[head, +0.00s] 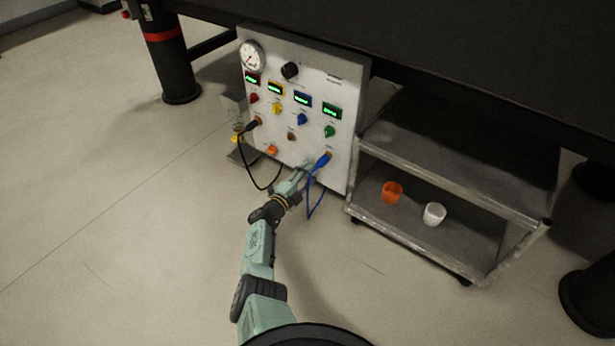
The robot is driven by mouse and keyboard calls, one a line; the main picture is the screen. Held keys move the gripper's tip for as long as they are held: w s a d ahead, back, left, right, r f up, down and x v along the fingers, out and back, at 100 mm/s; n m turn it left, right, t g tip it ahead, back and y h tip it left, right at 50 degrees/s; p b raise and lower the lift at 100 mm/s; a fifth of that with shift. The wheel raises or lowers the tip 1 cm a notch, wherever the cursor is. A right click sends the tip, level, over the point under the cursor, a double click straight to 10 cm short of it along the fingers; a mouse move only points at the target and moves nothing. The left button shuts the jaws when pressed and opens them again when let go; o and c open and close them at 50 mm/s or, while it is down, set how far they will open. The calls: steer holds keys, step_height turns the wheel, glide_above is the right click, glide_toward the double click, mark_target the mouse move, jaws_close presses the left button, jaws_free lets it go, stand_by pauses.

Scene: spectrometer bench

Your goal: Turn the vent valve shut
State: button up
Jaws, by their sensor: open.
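A white control panel (347,110) stands upright below the dark bench. It carries a black knob (290,71) at the top and a row of red (254,98), yellow (277,108), blue (302,119) and green (329,131) knobs under lit displays. Lower down are a brown knob (291,136) and an orange part (271,150). The labels are too small to read, so I cannot tell which one is the vent valve. My gripper (307,165) is open at the panel's lower edge, just left of a blue plug (323,160). Contact there is unclear.
A black cable (252,172) and a blue cable (311,200) loop below the panel near my arm. A round gauge (252,56) sits top left. A grey cart (446,186) on the right holds orange (392,192) and white (434,214) cups. Floor on the left is clear.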

steer(key=shift+c, duration=0.4)
jaws_close()
steer(key=shift+n, duration=0.5)
steer(key=n, duration=0.3)
steer(key=shift+a+n+p, duration=0.15)
steer(key=shift+n+p, duration=0.4)
steer(key=shift+n, duration=5.75)
